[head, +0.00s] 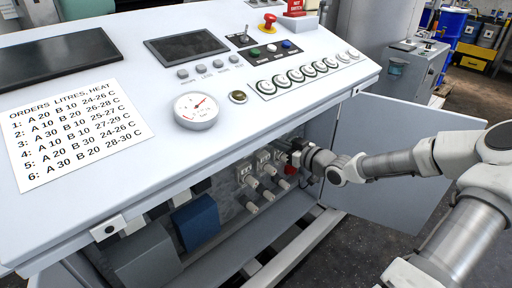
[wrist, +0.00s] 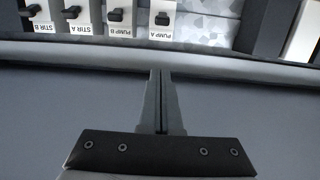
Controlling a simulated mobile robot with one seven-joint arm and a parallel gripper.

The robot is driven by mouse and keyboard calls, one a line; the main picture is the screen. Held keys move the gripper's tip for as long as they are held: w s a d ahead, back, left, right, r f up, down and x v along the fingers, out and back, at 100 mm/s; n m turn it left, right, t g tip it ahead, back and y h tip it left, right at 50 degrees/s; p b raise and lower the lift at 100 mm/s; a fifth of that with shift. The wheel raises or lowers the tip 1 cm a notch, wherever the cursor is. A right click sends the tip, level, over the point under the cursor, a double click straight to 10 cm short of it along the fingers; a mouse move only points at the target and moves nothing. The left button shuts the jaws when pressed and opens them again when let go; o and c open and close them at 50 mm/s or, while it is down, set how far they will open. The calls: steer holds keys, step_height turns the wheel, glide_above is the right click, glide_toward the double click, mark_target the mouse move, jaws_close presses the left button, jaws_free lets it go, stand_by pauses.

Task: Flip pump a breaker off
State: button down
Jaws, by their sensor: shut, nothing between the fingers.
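The pump A breaker (wrist: 162,19) is a black lever above a white PUMP A label at the top of the wrist view, where the lettering appears upside down. My gripper (wrist: 160,76) is shut and empty. Its fingertips point toward the PUMP A label and appear just short of it; I cannot tell the exact gap. In the head view my gripper (head: 296,155) reaches into the open cabinet under the console. The pump A breaker cannot be made out there.
The pump B breaker (wrist: 116,16), stir A breaker (wrist: 71,12) and stir B breaker (wrist: 32,10) sit in the same row. A pale edge runs below them. The open cabinet door (head: 385,160) stands right of my gripper. A red part (head: 290,170) is close below it.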

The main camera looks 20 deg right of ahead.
stand_by(0.3)
steer(key=b+x, duration=0.3)
steer(key=x, duration=0.6)
steer(key=shift+w+a+f+b, duration=0.2)
steer(key=shift+w+a+b, duration=0.05)
steer(key=shift+w+b, duration=0.1)
steer(key=shift+s+d+f+b, duration=0.1)
steer(key=shift+s+f+b, duration=0.15)
steer(key=shift+f, duration=0.25)
steer(key=shift+s+d+f+b, duration=0.15)
steer(key=shift+f+b, duration=0.15)
steer(key=shift+f, duration=0.25)
steer(key=shift+s+d+f, duration=0.1)
steer(key=shift+s+f, duration=0.25)
steer(key=shift+f, duration=0.25)
